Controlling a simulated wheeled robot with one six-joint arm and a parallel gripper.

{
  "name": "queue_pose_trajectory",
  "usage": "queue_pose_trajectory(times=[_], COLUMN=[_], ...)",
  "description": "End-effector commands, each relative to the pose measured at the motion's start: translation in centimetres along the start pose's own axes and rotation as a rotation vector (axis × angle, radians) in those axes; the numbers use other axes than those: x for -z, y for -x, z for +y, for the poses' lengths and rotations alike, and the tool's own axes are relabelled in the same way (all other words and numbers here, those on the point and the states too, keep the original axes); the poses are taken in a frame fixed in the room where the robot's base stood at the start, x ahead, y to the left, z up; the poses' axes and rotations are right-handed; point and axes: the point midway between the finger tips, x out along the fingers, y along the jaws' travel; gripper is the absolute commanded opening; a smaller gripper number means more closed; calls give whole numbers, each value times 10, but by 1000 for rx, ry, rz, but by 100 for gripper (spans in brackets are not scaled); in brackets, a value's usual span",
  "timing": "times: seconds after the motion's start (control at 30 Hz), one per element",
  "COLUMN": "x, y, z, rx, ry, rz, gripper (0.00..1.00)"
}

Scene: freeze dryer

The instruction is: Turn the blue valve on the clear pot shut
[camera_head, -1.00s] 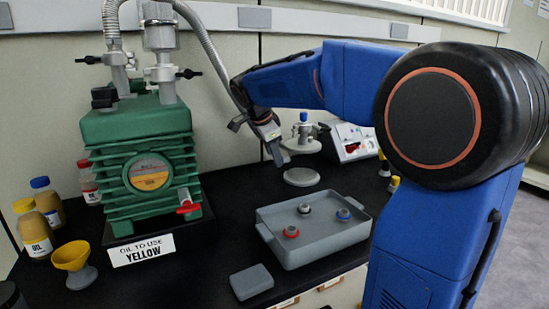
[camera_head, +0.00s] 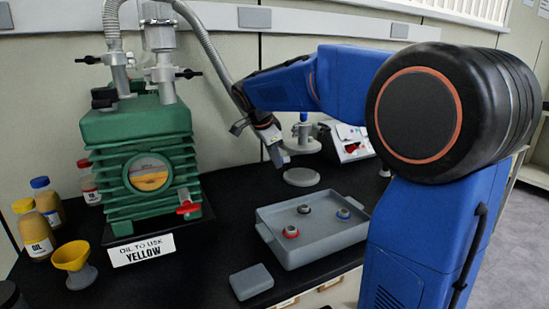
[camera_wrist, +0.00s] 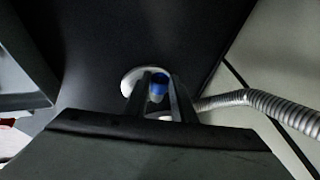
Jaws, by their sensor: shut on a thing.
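In the wrist view, a blue valve (camera_wrist: 157,91) shows between the two fingers of my gripper (camera_wrist: 160,98), which is shut on it. A pale round disc (camera_wrist: 131,82) lies beyond the fingers. In the head view, my gripper (camera_head: 279,158) points down at the left side of the clear pot's stand. The pot's pale lid (camera_head: 301,146) and round base (camera_head: 301,177) show, with a blue-topped fitting (camera_head: 304,117) upright above the lid. The clear wall is hard to see. The grip itself cannot be made out in the head view.
A green pump (camera_head: 140,160) with a ribbed metal hose (camera_head: 205,45) stands left. A grey tray (camera_head: 315,250) with several small ringed parts is in front. A white instrument (camera_head: 348,140) stands at right. Oil bottles (camera_head: 38,228) and a yellow funnel (camera_head: 72,256) are far left.

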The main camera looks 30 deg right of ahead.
Motion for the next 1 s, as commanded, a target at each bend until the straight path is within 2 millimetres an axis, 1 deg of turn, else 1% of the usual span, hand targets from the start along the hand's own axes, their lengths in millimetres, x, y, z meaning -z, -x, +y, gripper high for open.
queue_pose_trajectory(times=[0.17,0.63,0.8,1.0], x=[0,-1,-1,-1], y=[0,-2,-3,-3], z=[-3,-10,-12,-12], rx=[-73,-359,-424,-463], ry=[29,147,175,191], rz=[-1,-1,-1,0], gripper=[1,1,1,1])
